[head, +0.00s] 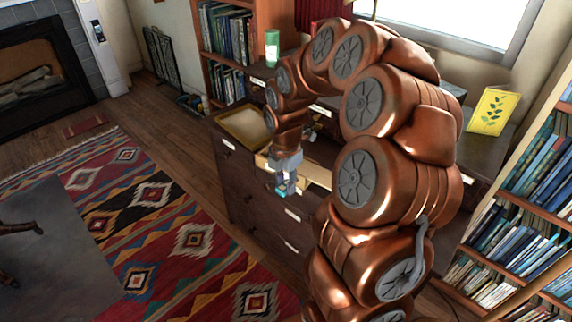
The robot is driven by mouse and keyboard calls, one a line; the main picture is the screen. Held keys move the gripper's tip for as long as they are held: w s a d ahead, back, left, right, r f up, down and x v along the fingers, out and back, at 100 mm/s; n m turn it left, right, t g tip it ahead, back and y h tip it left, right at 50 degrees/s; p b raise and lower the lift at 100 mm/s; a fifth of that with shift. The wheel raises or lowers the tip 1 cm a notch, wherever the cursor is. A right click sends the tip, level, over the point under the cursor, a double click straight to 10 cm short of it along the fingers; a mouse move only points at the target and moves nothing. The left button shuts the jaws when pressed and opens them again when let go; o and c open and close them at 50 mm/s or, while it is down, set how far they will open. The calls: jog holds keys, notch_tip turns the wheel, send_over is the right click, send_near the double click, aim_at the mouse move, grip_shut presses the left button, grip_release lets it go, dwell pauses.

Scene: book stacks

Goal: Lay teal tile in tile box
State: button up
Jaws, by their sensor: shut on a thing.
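My gripper (286,184) points down in front of the dark wooden cabinet and is shut on the teal tile (281,191). Only a small part of the teal tile shows at the fingertips. A shallow tan tray (229,115) lies on the cabinet top, left of my arm. A pale wooden box or open drawer (317,174) shows just behind and right of my gripper, partly hidden by my arm. I cannot tell which of these two is the tile box.
The dark cabinet (240,185) has labelled drawers. A green and white cylinder (272,48) stands behind it. A yellow leaf-pattern book (490,111) stands at the right, near bookshelves (540,150). A patterned rug (190,240) covers open floor at the left.

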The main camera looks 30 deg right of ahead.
jog(key=w+d, duration=0.2)
jog(key=w, duration=0.2)
jog(key=w+d+f+p, duration=0.1)
jog(key=w+d, duration=0.2)
jog(key=w, duration=0.1)
jog(key=w+d+p, duration=0.1)
jog(key=w+d, duration=0.2)
jog(key=w, duration=0.1)
jog(key=shift+f, duration=0.2)
grip_shut()
jog(key=shift+s+f+p, duration=0.1)
jog(key=shift+f+p, duration=0.3)
jog(key=shift+f, duration=1.35)
jog(key=shift+f, duration=0.15)
jog(key=o, duration=0.6)
grip_release()
jog(key=shift+o, duration=0.2)
